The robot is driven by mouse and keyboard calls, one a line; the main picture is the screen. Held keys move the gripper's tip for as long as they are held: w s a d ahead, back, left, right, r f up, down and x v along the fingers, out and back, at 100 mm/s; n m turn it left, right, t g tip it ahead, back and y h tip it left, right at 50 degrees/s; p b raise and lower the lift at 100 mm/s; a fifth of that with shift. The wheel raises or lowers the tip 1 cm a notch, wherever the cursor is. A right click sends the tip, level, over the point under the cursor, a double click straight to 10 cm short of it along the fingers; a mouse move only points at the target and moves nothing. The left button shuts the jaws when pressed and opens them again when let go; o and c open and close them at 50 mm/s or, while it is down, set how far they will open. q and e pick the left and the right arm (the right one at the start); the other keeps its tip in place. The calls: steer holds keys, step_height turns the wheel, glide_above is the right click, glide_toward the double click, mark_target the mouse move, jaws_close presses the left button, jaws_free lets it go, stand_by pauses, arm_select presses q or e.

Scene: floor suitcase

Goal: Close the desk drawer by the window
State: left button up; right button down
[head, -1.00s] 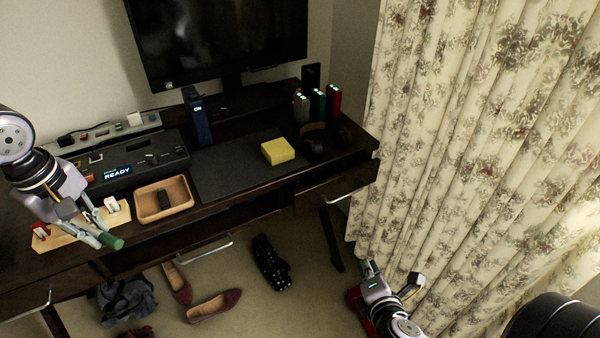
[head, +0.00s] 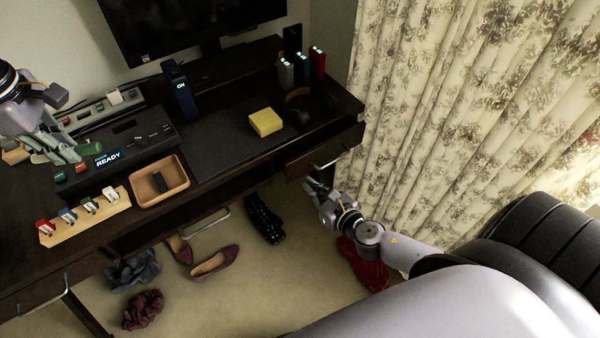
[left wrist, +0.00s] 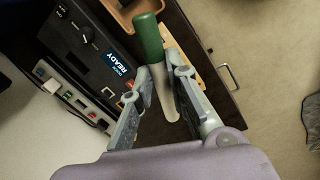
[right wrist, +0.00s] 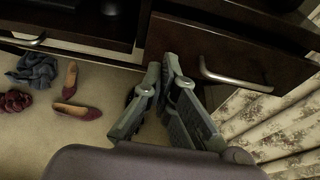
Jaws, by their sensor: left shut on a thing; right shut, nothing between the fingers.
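The desk drawer by the window (head: 345,145) is at the desk's right end, its front standing out from the desk edge. In the right wrist view its dark front (right wrist: 200,40) shows a silver handle (right wrist: 235,80), with a dark gap behind its top edge. My right gripper (head: 313,187) is shut and empty, just in front of and below the drawer front, left of the handle; I cannot tell if it touches. My left gripper (head: 75,152) is shut on a white cylinder with a green end (left wrist: 148,38), above the left part of the desk.
Floral curtains (head: 430,130) hang right of the drawer. The desktop holds a wooden tray (head: 143,199), a yellow block (head: 265,122) and a dark console (head: 140,140). Shoes (head: 215,263) and clothes lie on the floor below. A red item (head: 362,265) lies beneath my right arm.

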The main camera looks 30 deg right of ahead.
mark_target(294, 165)
arm_select(q)
steer(key=shift+r+p, duration=0.4)
steer(key=shift+r, duration=0.1)
arm_select(e)
steer(key=x, duration=0.2)
steer(key=r+x, duration=0.1)
steer(key=x, duration=0.2)
steer(key=shift+w, duration=0.4)
arm_select(q)
steer(key=shift+r+p, duration=0.3)
arm_select(e)
steer(key=w, duration=0.4)
steer(key=shift+w+a, duration=0.2)
steer(key=shift+w, duration=0.1)
arm_select(q)
steer(key=shift+s+r, duration=0.1)
steer(key=shift+s, duration=0.1)
arm_select(e)
steer(key=shift+r, duration=0.15)
steer(key=shift+w, duration=0.1)
